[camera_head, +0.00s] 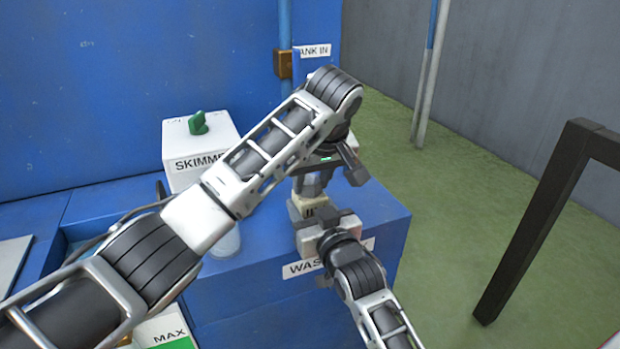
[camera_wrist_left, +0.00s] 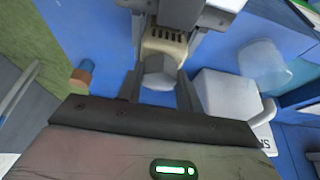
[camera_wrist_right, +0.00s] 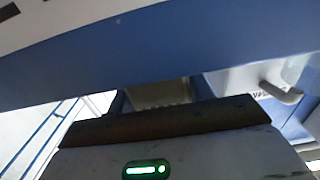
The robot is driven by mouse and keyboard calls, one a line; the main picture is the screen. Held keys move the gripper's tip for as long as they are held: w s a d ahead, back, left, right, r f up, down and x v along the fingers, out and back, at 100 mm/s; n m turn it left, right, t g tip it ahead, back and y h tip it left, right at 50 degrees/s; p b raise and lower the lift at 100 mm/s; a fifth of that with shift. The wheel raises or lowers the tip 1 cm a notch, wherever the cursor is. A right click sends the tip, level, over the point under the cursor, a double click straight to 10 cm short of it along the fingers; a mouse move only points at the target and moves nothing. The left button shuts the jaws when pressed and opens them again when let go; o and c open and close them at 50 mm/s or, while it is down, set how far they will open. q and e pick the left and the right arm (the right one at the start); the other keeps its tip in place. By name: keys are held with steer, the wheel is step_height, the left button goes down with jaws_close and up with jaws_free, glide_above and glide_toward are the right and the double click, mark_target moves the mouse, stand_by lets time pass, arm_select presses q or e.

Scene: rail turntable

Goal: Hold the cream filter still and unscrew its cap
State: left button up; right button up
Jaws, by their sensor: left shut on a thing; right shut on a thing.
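The cream filter (camera_head: 309,206) stands upright on the blue bench in the head view, partly hidden by my grippers. It also shows in the left wrist view (camera_wrist_left: 164,40), with slots in its side and a pale grey faceted cap (camera_wrist_left: 160,74) on its end. My left gripper (camera_head: 314,186) comes from above, its fingers shut on the cap. My right gripper (camera_head: 314,226) comes from the front and is shut on the filter's body. In the right wrist view a cream strip of the filter (camera_wrist_right: 157,94) lies between the fingers. I cannot tell how far the cap is turned.
A white SKIMMER box (camera_head: 190,146) with a green knob stands behind my left forearm. A translucent container (camera_head: 224,242) is beside it, partly hidden. A blue wall (camera_head: 150,70) closes the back. A dark frame (camera_head: 540,220) stands on the green floor at the right.

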arm_select(q)
steer(key=n, duration=0.2)
steer(key=n+y, duration=0.1)
steer(key=shift+d+n+g, duration=0.25)
steer(key=shift+n+g, duration=0.05)
steer(key=shift+g, duration=0.1)
steer(key=n, duration=0.2)
steer(key=shift+w+n+g+y, duration=0.15)
steer(key=shift+n+g+y, duration=0.15)
steer(key=shift+y, duration=0.1)
steer(key=o, duration=1.1)
steer(key=shift+o, duration=0.4)
steer(key=shift+r, duration=0.1)
steer(key=shift+r, duration=1.9)
